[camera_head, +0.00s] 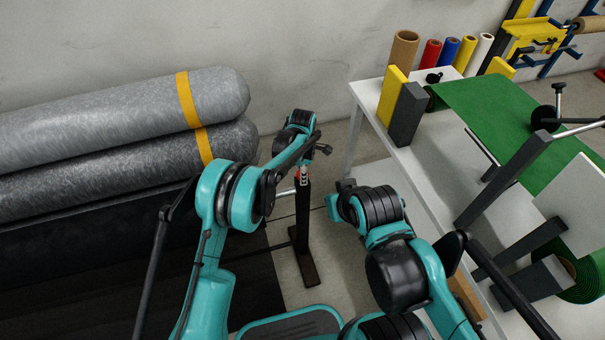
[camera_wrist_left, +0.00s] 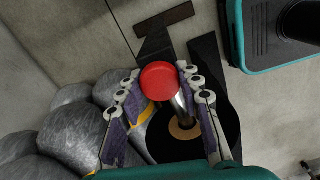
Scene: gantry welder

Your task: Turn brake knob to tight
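The brake knob, a round red knob (camera_wrist_left: 159,80), is between the two fingertips of my left gripper (camera_wrist_left: 160,74) in the left wrist view. The fingertips lie close on either side of it. Whether they press on it cannot be made out. In the head view my left gripper (camera_head: 303,174) hangs at the top of a dark upright stand (camera_head: 301,222), with only a speck of red showing there.
Large grey rolls (camera_head: 110,110) with yellow bands lie at the left. A white table (camera_head: 440,160) at the right holds green cloth (camera_head: 495,110), dark and yellow blocks and coloured rolls. A dark disc with a tan centre (camera_wrist_left: 185,129) sits close below the knob in the wrist view.

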